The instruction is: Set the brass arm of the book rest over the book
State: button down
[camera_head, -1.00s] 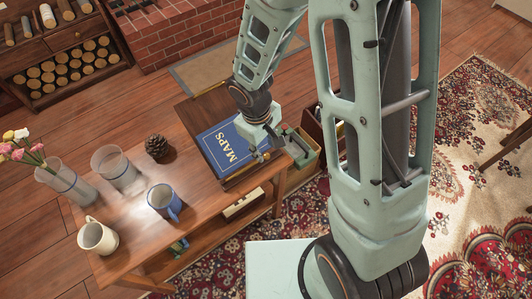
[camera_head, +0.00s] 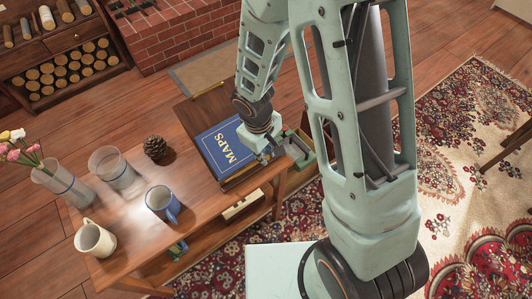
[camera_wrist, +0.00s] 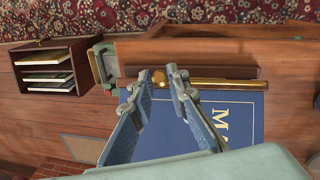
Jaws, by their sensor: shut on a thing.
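The blue book with MAPS on its cover (camera_head: 222,150) lies on the wooden book rest (camera_head: 243,180) at the table's right end. In the wrist view, the book (camera_wrist: 242,112) is partly hidden by my fingers, and the rest's wooden ledge (camera_wrist: 205,71) runs along its edge. The brass arm (camera_wrist: 222,83) lies along that edge, beside the ledge, with a round knob at its left end. My gripper (camera_wrist: 158,77) is shut on the brass arm at the knob. In the head view, my gripper (camera_head: 267,154) is at the book's right corner and hides the brass arm there.
A blue mug (camera_head: 162,203), a cream mug (camera_head: 95,241), a glass (camera_head: 114,172), a flower vase (camera_head: 62,185) and a pine cone (camera_head: 155,147) stand on the table's left part. A green box (camera_head: 300,152) is right of the rest. A slotted rack (camera_wrist: 45,70) shows at left.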

jog(key=shift+a, duration=0.1)
dwell(0.3)
jog(key=shift+w+a+r+n+t+h+b, duration=0.3)
jog(key=shift+w+a+n+b, duration=0.35)
jog(key=shift+b, duration=0.55)
jog(key=a+r+n+t+b, duration=0.1)
jog(key=b, duration=0.1)
jog(key=w+a+r+n+b, duration=0.1)
jog(key=n+b, duration=0.1)
jog(key=w+a+r+n+t+h+b, duration=0.1)
jog(key=a+b, duration=0.1)
jog(key=shift+a+n+t, duration=0.1)
jog(key=shift+n+t, duration=0.15)
jog(key=shift+t, duration=0.05)
jog(key=a+n+t+b, duration=0.1)
jog(key=a+r+n+t+b, duration=0.1)
jog(key=a+n+b, duration=0.1)
jog(key=a+r+n+t+b, duration=0.1)
jog(key=a, duration=0.1)
jog(key=shift+a+r, duration=0.15)
jog(key=shift+a, duration=0.05)
jog(key=shift+s+a+r+n+t+b, duration=0.25)
jog(key=shift+a+n+t+b, duration=0.05)
jog(key=shift+a+n+b, duration=0.35)
jog(key=shift+s+a+r+n+t+b, duration=0.2)
jog(key=shift+a+n+t+b, duration=0.1)
jog(key=shift+a+n+b, duration=0.35)
jog(key=c, duration=1.8)
grip_release()
jog(key=shift+c, duration=0.2)
